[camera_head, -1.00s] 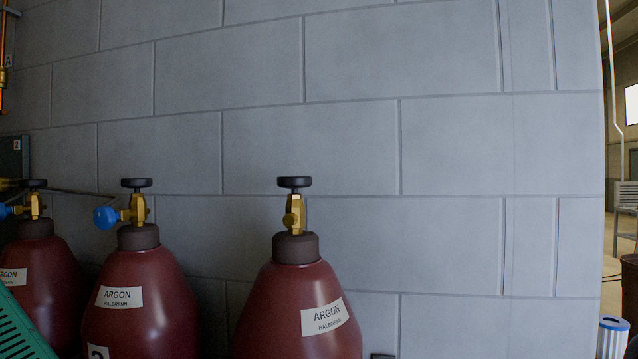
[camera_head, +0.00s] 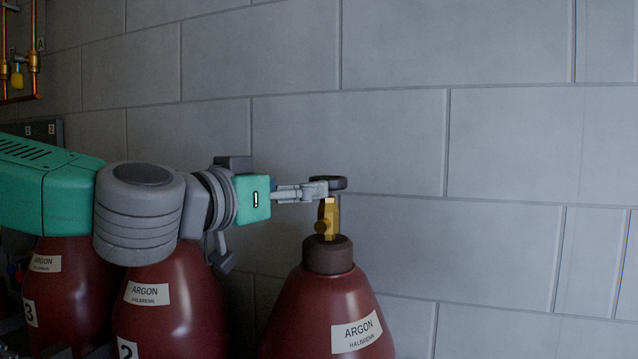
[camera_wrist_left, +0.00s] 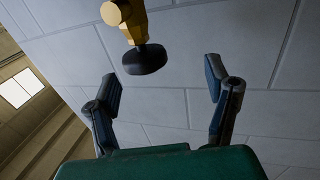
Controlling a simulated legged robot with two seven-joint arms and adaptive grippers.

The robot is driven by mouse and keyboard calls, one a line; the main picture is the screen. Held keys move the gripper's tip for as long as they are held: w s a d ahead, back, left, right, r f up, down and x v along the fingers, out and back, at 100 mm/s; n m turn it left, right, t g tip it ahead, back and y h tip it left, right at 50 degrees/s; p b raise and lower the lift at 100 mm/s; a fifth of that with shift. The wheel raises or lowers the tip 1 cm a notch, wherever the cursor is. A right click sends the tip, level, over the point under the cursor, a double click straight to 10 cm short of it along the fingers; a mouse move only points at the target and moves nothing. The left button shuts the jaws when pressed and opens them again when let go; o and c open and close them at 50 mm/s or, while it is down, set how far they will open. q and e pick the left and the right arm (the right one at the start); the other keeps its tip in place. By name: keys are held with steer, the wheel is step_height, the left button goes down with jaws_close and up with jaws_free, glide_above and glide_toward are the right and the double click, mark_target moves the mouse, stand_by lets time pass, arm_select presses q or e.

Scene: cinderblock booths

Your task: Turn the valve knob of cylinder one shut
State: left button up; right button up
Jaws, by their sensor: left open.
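The right-hand maroon argon cylinder (camera_head: 325,310) stands upright; its number is out of view, beside cylinders marked 2 and 3. Its black round valve knob (camera_head: 339,183) sits on a brass valve (camera_head: 328,222). My left gripper (camera_head: 312,189) is level with the knob, its fingers overlapping the knob's left part in the head view. In the left wrist view, the open left gripper (camera_wrist_left: 162,76) has the knob (camera_wrist_left: 145,60) ahead of its fingertips, between their lines and nearer the left finger. Contact is not visible there. My right gripper is not in view.
Cylinder two (camera_head: 160,315) and cylinder three (camera_head: 65,280) stand to the left, partly hidden by my left arm. A grey block wall (camera_head: 480,150) runs close behind. Copper pipes (camera_head: 20,85) are at far left. Space right of the right-hand cylinder looks clear.

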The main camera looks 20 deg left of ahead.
mark_target(326, 177)
arm_select(q)
steer(key=x, duration=0.3)
steer(key=shift+w+d, duration=0.1)
steer(key=shift+w, duration=0.05)
steer(key=d, duration=0.1)
steer(key=w+d, duration=0.2)
steer(key=d, duration=0.1)
steer(key=shift+d+r+p, duration=0.15)
steer(key=shift+r+p, duration=0.05)
steer(key=shift+p, duration=0.15)
steer(key=shift+d, duration=0.2)
steer(key=shift+a, duration=1)
steer(key=c, duration=0.3)
steer(key=shift+a, duration=0.35)
steer(key=c, duration=0.9)
steer(key=shift+o, duration=0.2)
steer(key=shift+s+d+r, duration=0.1)
steer(key=shift+s+d, duration=0.1)
steer(key=shift+d, duration=0.2)
steer(key=shift+w, duration=0.1)
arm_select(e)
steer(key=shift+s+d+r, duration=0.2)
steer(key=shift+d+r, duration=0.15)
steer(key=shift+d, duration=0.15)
